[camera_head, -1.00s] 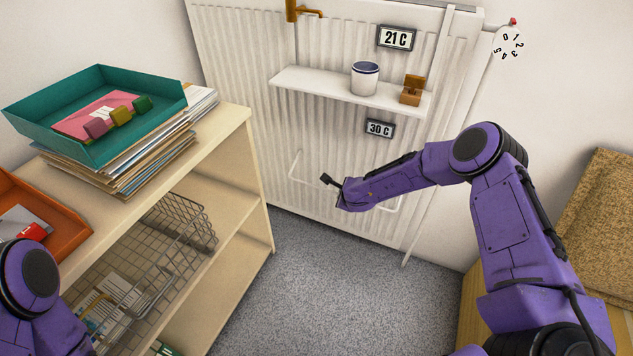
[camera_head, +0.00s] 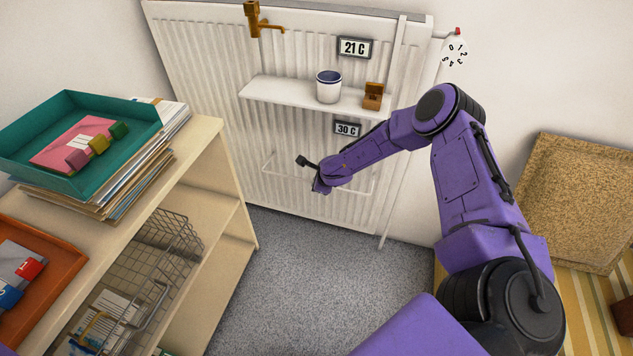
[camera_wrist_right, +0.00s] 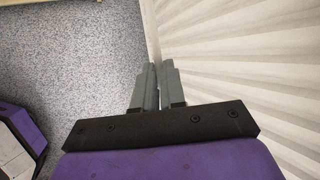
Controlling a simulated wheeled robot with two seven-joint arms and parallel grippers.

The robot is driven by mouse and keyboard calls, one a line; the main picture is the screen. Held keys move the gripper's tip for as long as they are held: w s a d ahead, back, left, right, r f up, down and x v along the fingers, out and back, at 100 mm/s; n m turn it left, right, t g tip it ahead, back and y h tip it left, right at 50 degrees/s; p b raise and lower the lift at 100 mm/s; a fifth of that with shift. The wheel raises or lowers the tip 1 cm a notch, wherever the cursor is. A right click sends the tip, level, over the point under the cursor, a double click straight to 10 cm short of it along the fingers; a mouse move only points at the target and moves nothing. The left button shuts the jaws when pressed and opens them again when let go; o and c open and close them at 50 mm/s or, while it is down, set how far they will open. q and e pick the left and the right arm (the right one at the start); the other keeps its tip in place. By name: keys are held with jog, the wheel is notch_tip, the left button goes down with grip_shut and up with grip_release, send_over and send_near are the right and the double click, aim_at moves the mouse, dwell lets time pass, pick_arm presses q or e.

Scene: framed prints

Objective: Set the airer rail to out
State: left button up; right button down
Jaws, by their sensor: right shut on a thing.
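The airer rail (camera_head: 266,163) is a thin white bar on the front of the white ribbed radiator, below the shelf. My right gripper (camera_head: 301,161) is at the rail's front bar, left of its middle, and is shut on it. The gripper and arm cover part of the bar. In the right wrist view the two grey fingers (camera_wrist_right: 156,80) are close together beside the radiator's ribs; the bar between them cannot be made out. I cannot tell exactly how far the rail stands out. My left gripper is not in view.
Above the rail, a white shelf (camera_head: 268,88) holds a cup (camera_head: 328,87) and a small brown box (camera_head: 373,97). A brass tap (camera_head: 254,20) is higher up. A wooden shelf unit (camera_head: 216,145) stands left, a cork board (camera_head: 582,200) right. Grey carpet between is free.

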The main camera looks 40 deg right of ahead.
jog(key=shift+w+d+r, duration=0.3)
jog(key=shift+d+r, duration=0.1)
jog(key=shift+d, duration=0.25)
jog(key=c, duration=1.4)
grip_release()
jog(key=shift+c, duration=0.2)
jog(key=shift+o, duration=1.2)
jog(key=shift+d+f, duration=0.1)
jog(key=shift+f, duration=0.05)
jog(key=shift+a+f, duration=0.1)
jog(key=shift+a, duration=0.25)
jog(key=p+v, duration=0.1)
jog(key=v, duration=0.9)
jog(key=shift+s+r+p, duration=0.15)
jog(key=shift+r+p, duration=0.05)
jog(key=shift+p, duration=0.15)
